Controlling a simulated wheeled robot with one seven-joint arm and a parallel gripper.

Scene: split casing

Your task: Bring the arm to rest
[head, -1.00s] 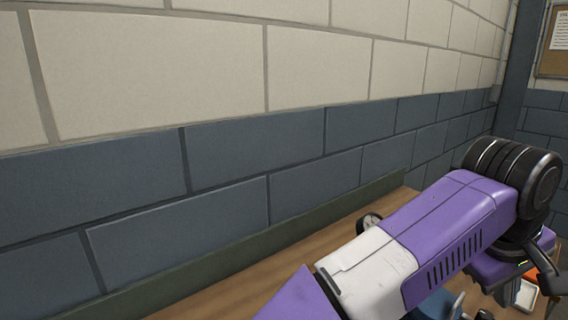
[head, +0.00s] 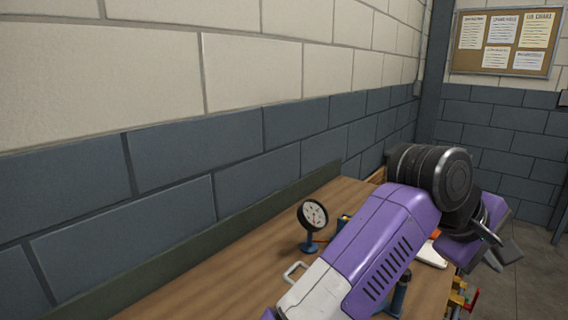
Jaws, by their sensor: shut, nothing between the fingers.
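My arm, purple and white with a black joint, reaches over the wooden bench (head: 225,265) from the bottom of the head view. It is bent at the black joint, and the wrist beyond it turns downward at the right. My gripper (head: 500,252) shows small and partly hidden beside the purple wrist, past the bench's right side. Its grey fingers look shut and I see nothing held in them.
A round dial gauge (head: 312,216) on a blue stand and a metal handle (head: 295,271) are on the bench left of my arm. A white object (head: 430,256) lies partly hidden behind the arm. A block wall runs along the left; open floor (head: 530,285) shows at right.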

